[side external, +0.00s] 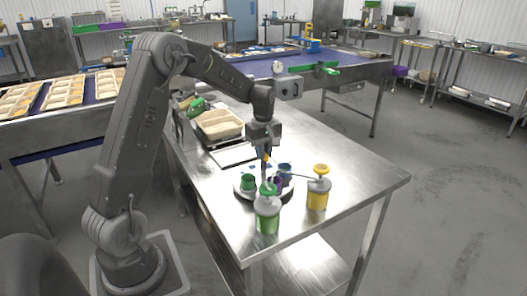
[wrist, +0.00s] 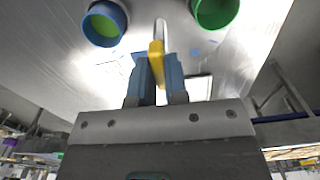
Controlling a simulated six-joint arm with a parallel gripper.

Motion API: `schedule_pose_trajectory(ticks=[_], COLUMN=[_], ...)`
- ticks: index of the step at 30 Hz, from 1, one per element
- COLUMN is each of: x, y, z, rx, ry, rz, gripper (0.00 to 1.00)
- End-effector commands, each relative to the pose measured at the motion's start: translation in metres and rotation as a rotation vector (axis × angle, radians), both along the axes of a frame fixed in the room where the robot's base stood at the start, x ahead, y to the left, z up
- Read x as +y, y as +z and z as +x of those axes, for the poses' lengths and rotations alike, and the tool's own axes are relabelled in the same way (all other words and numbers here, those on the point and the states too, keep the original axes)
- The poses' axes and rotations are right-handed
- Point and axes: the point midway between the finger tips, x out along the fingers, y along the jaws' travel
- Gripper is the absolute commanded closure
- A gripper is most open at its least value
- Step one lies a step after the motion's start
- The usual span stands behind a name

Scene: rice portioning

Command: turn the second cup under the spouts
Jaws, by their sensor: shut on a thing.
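My gripper (side external: 265,150) reaches down over the round turntable (side external: 241,193). In the wrist view my gripper (wrist: 156,66) is shut on a yellow handle (wrist: 156,48) with a pale metal rod beyond it. On the turntable stand a green cup (side external: 248,182), a blue cup (side external: 285,169) and a purple cup (side external: 276,181), partly hidden. The wrist view shows the blue cup (wrist: 121,13), with green inside, and the green cup (wrist: 236,10).
The steel table (side external: 360,175) is clear at its right. A beige tray (side external: 218,124) and a flat pale board (side external: 233,156) lie behind the turntable. Conveyors with more trays (side external: 60,92) run behind. The table's front edge is close to the green dispenser.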

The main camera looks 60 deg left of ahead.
Motion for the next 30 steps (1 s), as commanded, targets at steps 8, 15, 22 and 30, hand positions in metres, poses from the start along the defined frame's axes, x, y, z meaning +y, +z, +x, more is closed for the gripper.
schedule_pose_trajectory(ticks=[8,15,22,30], x=[0.0003,0.0003,0.0004,0.0002], y=[0.0013,0.0013,0.0014,0.0007], z=[0.0005,0.0005,0.0005,0.0003], rx=[-0.003,-0.003,-0.003,-0.002], ry=[0.044,0.052,0.051,0.051], rz=[0.001,0.001,0.002,0.001], gripper=[1.00,1.00,1.00,0.63])
